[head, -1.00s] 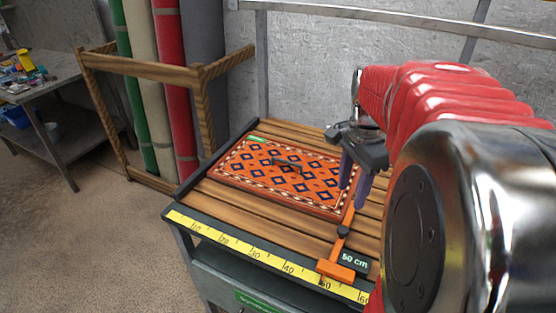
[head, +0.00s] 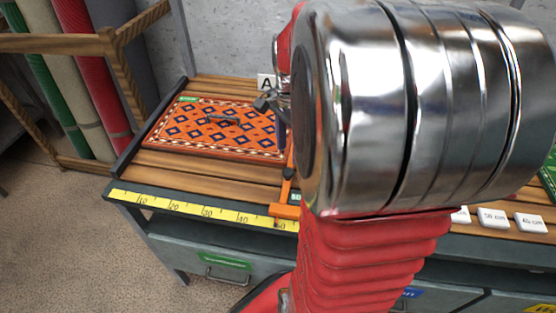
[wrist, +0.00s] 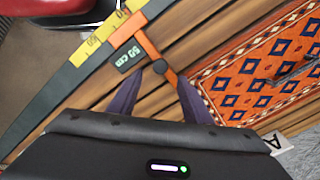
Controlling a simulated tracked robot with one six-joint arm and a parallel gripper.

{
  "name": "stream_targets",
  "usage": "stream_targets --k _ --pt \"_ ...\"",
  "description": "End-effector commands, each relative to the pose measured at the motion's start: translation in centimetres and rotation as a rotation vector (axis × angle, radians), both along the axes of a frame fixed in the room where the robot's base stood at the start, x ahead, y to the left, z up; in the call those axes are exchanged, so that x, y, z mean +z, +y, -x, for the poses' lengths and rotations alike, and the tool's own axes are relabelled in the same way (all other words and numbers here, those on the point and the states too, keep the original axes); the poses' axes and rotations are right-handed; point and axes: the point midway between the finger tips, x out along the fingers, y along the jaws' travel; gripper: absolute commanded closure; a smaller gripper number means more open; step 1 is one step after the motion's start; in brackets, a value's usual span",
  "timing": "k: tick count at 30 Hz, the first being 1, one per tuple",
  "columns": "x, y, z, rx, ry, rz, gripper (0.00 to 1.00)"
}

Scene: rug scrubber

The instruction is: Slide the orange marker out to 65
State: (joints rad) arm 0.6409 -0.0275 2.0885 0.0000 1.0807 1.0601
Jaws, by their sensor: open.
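The orange marker (head: 285,211) sits at the yellow measuring tape (head: 190,206) along the bench's front edge, partly hidden by my arm. In the wrist view the marker's orange bar (wrist: 146,44) carries a dark round knob (wrist: 158,66) and a display (wrist: 129,57) reading 50 cm. The tape's 60 mark shows a little beyond the bar. My gripper (wrist: 160,79) is open, its two purple fingers on either side of the marker's stem and near the knob. I cannot tell whether they touch it. In the head view my arm mostly hides the gripper.
A patterned orange rug (head: 220,130) with a dark handle lies flat on the slatted wooden bench (head: 180,167). A white card marked A (head: 264,83) stands behind it. White tiles (head: 494,218) lie at the right. Rolled rugs (head: 92,60) stand in a wooden rack at the left.

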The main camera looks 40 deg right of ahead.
Motion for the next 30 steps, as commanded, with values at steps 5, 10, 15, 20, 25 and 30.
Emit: stream_targets --k 5,10,15,20,25,30 --pt "-2.9 0.1 0.1 0.0 0.004 -0.003 0.55" --pt "-5.4 0.1 0.1 0.0 0.004 -0.003 0.55" --pt "-7.1 0.0 0.0 0.0 0.002 -0.001 0.55" --pt "-7.6 0.0 0.0 0.0 0.0 0.0 0.55" --pt "-7.6 0.0 0.0 0.0 0.0 0.0 0.55" --pt "-7.5 0.0 0.0 0.0 0.0 0.0 0.64"
